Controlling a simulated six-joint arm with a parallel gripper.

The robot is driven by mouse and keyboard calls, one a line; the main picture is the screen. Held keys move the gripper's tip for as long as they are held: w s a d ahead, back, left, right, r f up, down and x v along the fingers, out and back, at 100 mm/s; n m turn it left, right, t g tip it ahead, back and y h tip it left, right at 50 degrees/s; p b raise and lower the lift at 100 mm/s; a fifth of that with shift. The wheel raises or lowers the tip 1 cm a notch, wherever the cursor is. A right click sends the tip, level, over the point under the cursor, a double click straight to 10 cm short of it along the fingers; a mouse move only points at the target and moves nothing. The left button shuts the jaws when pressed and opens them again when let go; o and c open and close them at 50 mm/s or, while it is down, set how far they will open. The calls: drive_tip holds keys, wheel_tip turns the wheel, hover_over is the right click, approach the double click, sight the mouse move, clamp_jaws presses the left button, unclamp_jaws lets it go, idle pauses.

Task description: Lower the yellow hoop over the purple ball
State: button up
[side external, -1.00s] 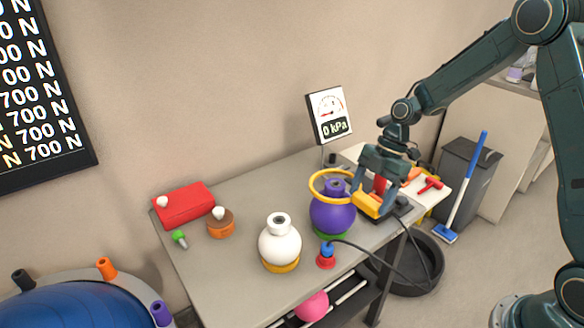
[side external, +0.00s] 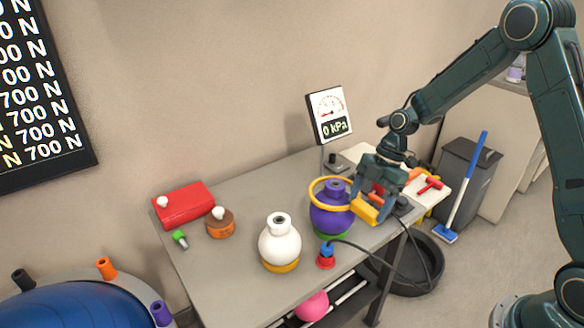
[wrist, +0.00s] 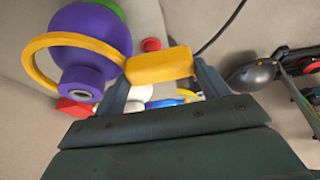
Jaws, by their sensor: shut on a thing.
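The purple ball (side external: 330,222), a round body with a short neck, stands upright on a green base ring (side external: 331,236) near the table's right end. The yellow hoop (side external: 311,188) encircles its upper part, around the neck and shoulder, slightly tilted. My gripper (side external: 368,206) is shut on the hoop's yellow block handle (side external: 364,211), to the right of the ball. In the wrist view the handle (wrist: 160,66) sits between my fingers, and the hoop (wrist: 32,62) passes around the purple ball (wrist: 90,45). I cannot tell whether hoop and ball touch.
A white ball (side external: 279,243) on a yellow base stands left of the purple one. A gauge panel (side external: 329,115) rises behind. A red box (side external: 184,206) lies at the far left.

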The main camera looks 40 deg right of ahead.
drive_tip(key=shift+f, duration=1.85)
idle(0.9)
drive_tip(key=shift+r, duration=0.15)
drive_tip(key=shift+r, duration=5.6)
